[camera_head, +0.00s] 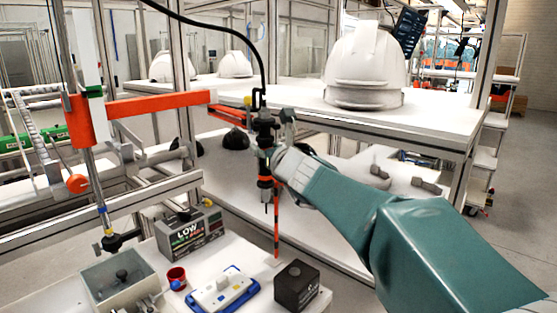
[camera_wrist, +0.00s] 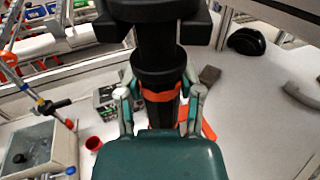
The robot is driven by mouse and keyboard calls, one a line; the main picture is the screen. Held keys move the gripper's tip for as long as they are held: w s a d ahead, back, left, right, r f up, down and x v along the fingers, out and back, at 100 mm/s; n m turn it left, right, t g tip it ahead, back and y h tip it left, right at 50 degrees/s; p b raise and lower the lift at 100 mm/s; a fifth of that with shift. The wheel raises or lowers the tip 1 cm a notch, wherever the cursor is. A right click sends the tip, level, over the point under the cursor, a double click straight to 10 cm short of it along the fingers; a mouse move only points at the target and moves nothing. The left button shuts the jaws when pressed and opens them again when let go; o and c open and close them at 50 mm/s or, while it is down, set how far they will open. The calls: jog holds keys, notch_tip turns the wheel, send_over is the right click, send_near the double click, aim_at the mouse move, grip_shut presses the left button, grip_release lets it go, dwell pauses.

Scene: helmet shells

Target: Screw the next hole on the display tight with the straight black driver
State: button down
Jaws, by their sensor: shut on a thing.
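The straight black driver (camera_head: 265,178) hangs upright from a black cable, with an orange band on its body. My gripper (camera_head: 276,163) is shut on it from the right. In the wrist view the driver (camera_wrist: 157,72) stands between my gripper's two fingers (camera_wrist: 160,103). The display, seemingly the white panel (camera_head: 221,290) in a blue-rimmed holder, lies on the white bench below and left of the driver. The driver's tip is well above the bench and apart from the display. The display's holes are too small to tell, and I cannot make it out in the wrist view.
A black box (camera_head: 296,287) stands right of the display. A red cup (camera_head: 176,277), a grey bin (camera_head: 118,283) and a box marked LOW (camera_head: 190,236) stand left and behind. An orange arm (camera_head: 155,105) reaches toward the driver. White helmets (camera_head: 366,66) sit on the shelf.

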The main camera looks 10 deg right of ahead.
jog(key=s+a, duration=0.3)
jog(key=a, duration=0.3)
jog(key=shift+s+a, duration=0.25)
jog(key=shift+a, duration=0.15)
